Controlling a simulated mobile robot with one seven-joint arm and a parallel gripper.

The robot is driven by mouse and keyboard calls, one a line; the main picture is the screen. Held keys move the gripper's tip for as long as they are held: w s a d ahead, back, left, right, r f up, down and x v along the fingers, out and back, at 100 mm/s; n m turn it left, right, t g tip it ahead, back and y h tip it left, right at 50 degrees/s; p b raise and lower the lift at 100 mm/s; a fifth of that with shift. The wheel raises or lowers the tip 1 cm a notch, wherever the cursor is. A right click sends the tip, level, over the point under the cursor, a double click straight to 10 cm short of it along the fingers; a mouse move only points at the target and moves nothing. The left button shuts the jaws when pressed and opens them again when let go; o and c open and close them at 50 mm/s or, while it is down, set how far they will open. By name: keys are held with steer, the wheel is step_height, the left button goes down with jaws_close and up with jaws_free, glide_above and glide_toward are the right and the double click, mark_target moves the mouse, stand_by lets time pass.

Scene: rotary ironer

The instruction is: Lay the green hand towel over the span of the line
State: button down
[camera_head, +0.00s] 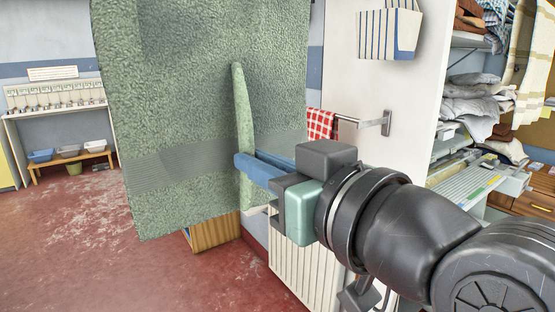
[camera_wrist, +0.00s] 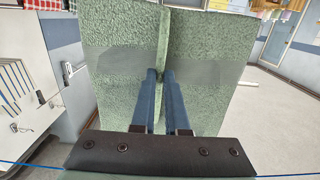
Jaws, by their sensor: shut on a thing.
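The green hand towel (camera_head: 165,110) hangs spread out in front of my camera and fills the upper left of the head view. My gripper (camera_head: 245,160) has its blue fingers shut on a pinched fold near the towel's middle. In the wrist view the towel (camera_wrist: 112,95) spreads to both sides of the pinched fold, and the gripper's fingers (camera_wrist: 161,78) point at it. A thin blue line (camera_wrist: 40,165) crosses the bottom of the wrist view; I cannot tell whether it is the line for the towel. The towel hides much of what lies behind it.
A wall rail (camera_head: 347,120) carries a red checked cloth (camera_head: 320,124), right of the towel. A white radiator (camera_head: 290,260) stands below. Shelves with folded linen (camera_head: 475,100) are at the right. A low bench with tubs (camera_head: 72,160) is at the far left. Red floor is open at the left.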

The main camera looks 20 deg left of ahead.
steer(key=shift+f+b, duration=0.35)
steer(key=shift+f, duration=0.05)
stand_by(0.4)
steer(key=c, duration=0.8)
jaws_free()
steer(key=shift+c, duration=0.2)
steer(key=b+v, duration=0.1)
steer(key=v, duration=1.2)
steer(key=w+r+m+t+h+p, duration=0.45)
steer(key=w+r+m+t, duration=0.2)
steer(key=r+t, duration=0.3)
steer(key=s+d+r+m+t+h+p, duration=0.2)
steer(key=s+r+m+t+h+p, duration=0.2)
steer(key=r+t+h, duration=0.3)
step_height(320, 180, up, 4)
steer(key=shift+s+d+h, duration=0.2)
steer(key=shift+s+h, duration=0.45)
steer(key=shift+h, duration=0.4)
